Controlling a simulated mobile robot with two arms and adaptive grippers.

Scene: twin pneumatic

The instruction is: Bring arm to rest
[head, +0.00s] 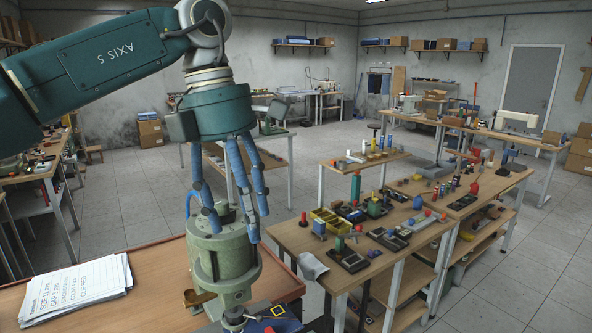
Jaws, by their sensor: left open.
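My left arm (110,58) comes in from the upper left, a dark teal link marked "AXIS 5", and bends down at a pale joint. My left gripper (232,226) hangs from it with blue fingers pointing down, spread apart. No object shows held between them. The fingertips are, in the picture, at the upper part of a pale green cylindrical body (222,268); I cannot tell whether they touch it or whether it is part of me. I see no right gripper.
A brown tabletop (130,262) with a stack of papers (78,291) lies below at the left. A wooden workbench (300,240) crowded with small tools and parts, with a yellow bin (329,222), stands to the right. Open tiled floor (120,190) lies beyond.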

